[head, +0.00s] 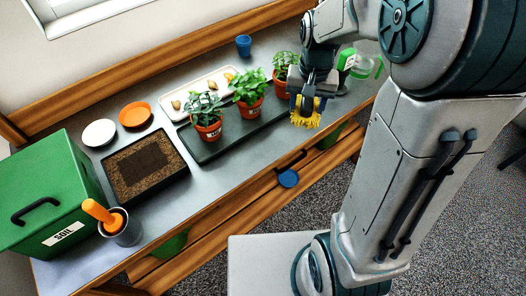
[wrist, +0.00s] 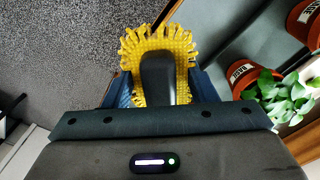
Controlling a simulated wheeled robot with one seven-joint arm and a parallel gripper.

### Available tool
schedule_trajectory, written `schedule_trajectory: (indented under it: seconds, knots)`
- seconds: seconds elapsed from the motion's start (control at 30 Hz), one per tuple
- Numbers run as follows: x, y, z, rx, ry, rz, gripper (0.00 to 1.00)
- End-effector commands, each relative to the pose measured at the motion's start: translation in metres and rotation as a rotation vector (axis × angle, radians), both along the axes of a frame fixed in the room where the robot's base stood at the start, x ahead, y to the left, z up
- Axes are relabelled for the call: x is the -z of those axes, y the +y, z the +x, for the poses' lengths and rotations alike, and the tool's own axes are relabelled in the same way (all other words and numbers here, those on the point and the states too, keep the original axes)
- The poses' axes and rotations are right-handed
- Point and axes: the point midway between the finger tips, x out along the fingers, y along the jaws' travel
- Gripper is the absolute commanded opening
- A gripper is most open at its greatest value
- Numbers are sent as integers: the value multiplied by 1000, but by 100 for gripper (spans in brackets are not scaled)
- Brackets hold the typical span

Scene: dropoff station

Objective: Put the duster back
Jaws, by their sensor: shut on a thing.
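The duster (head: 306,118) has a yellow fringed head and hangs below my gripper (head: 309,98) in the head view. In the wrist view the yellow duster (wrist: 180,40) shows with its dark grey handle between the two blue fingers of my gripper (wrist: 157,85). The gripper is shut on the duster. It is held near the front edge of the grey bench top (head: 262,148), in front of the rightmost potted plant (head: 283,88). Whether the fringe touches anything below cannot be told.
Potted plants stand on a dark tray (head: 213,152). Left are a green soil box (head: 45,185), a grey cup (head: 122,232) with an orange-handled tool, and a soil tray (head: 146,165). A spray bottle (head: 360,65) stands right of the gripper. A blue disc (head: 288,178) shows at the bench front.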

Motion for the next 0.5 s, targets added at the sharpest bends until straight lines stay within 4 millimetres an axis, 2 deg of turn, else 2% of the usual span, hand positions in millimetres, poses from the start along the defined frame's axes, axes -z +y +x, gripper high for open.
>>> schedule_trajectory:
  seconds: [0.03,0.1,0.23,0.37,0.5]
  knots:
    - [5,1,-17,-9,-1,0,27]
    - [9,3,-37,-22,-3,-3,27]
    - [14,4,-62,-39,-3,-8,27]
    - [18,8,-71,-49,0,-10,27]
    - [31,26,-64,-54,3,-10,27]
